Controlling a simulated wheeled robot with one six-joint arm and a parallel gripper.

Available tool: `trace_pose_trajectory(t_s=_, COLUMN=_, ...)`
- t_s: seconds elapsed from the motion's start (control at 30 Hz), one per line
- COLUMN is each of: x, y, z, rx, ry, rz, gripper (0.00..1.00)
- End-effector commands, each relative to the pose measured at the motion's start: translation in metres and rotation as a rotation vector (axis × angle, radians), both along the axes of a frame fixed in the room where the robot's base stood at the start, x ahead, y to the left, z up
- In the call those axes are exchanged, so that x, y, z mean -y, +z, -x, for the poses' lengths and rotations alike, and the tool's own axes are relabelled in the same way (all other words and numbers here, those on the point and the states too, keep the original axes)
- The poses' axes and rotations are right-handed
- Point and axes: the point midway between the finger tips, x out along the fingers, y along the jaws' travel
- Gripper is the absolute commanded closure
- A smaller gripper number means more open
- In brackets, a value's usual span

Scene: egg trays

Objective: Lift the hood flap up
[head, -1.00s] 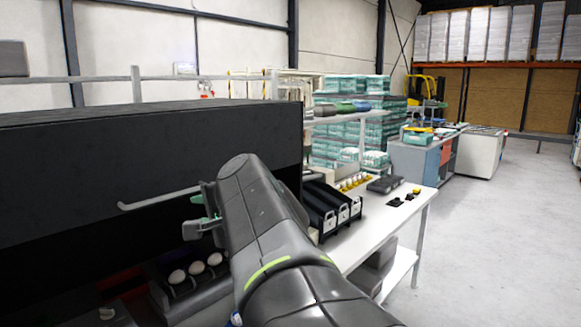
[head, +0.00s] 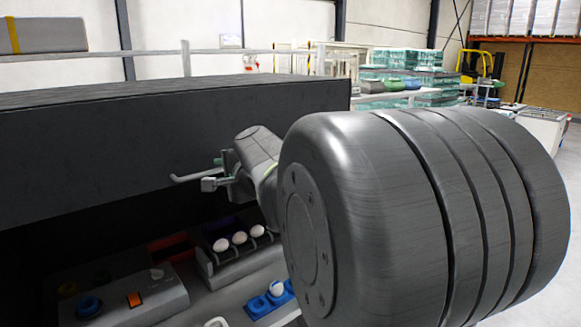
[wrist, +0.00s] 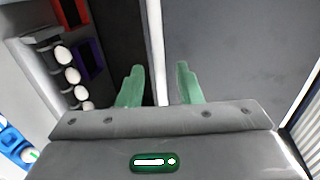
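The hood flap (head: 110,160) is the broad black front panel of the hood in the head view. Its lower edge is raised above the dark opening, where the work surface shows. A thin grey handle bar (head: 188,176) sticks out near its right end. My gripper (head: 213,172) is at that handle, partly hidden by my own arm. In the wrist view, the two green fingers of my gripper (wrist: 158,85) are spread apart. The pale handle bar (wrist: 155,45) runs between them, with a gap on each side. The flap's dark panel (wrist: 235,40) lies beyond the fingers.
White eggs (head: 239,238) sit in a dark tray under the hood. A grey device (head: 150,297) with an orange switch and a blue-and-white egg holder (head: 268,300) are nearby. My large arm joint blocks the right side. Shelving stands behind.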

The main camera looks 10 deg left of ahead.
Motion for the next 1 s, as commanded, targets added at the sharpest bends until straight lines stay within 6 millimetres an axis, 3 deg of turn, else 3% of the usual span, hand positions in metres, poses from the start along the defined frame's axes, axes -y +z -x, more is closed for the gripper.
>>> trace_pose_trajectory(t_s=0.47, x=-0.0102, y=-0.0031, z=-0.0083, rx=0.0, ry=0.0, rz=0.0, gripper=0.68)
trace_pose_trajectory(t_s=0.63, x=-0.01, y=-0.0032, z=-0.0083, rx=0.0, ry=0.0, rz=0.0, gripper=0.98)
trace_pose_trajectory(t_s=0.67, x=-0.01, y=-0.0032, z=-0.0083, rx=0.0, ry=0.0, rz=0.0, gripper=1.0)
trace_pose_trajectory(t_s=1.0, x=-0.0046, y=-0.0033, z=-0.0082, rx=0.0, ry=-0.001, rz=0.0, gripper=1.0)
